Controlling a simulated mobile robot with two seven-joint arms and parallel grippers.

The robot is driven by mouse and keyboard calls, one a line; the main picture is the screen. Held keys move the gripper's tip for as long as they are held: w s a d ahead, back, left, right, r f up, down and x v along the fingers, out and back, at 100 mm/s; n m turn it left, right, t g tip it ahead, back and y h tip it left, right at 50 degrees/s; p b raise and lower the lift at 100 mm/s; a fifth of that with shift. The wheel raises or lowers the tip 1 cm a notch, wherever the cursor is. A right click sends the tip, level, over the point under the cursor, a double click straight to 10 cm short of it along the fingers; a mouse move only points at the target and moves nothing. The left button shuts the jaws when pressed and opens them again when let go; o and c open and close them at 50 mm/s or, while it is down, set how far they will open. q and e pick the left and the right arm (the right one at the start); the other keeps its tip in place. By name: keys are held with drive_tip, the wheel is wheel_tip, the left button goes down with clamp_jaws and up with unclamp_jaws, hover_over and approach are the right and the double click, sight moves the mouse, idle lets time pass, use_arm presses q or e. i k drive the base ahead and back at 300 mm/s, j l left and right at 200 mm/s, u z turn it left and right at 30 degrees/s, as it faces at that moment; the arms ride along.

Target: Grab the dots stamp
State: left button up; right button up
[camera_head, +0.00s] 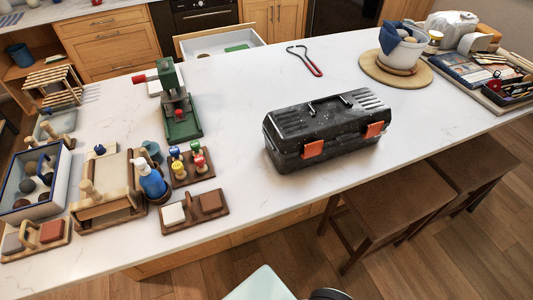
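No stamp shows a dot pattern that I can make out, so I cannot tell which one is the dots stamp. Several small stamps with coloured tops stand upright on a brown wooden stand (181,181) at the left of the white counter. Their tops are blue, green, yellow and red, such as the red-topped stamp (199,162). In front of the stand lies a wooden tray (190,224) with a white block (173,214) and a brown block (210,202). Neither of my grippers is in view.
A black toolbox (325,130) stands at the counter's middle. A blue bottle (151,180), wooden boxes and a green press (176,105) crowd the left. A pot on a round board (372,71) stands at right. Brown stools (370,200) stand at the front edge.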

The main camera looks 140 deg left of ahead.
sight(202, 168)
drive_tip(key=z, duration=3.55)
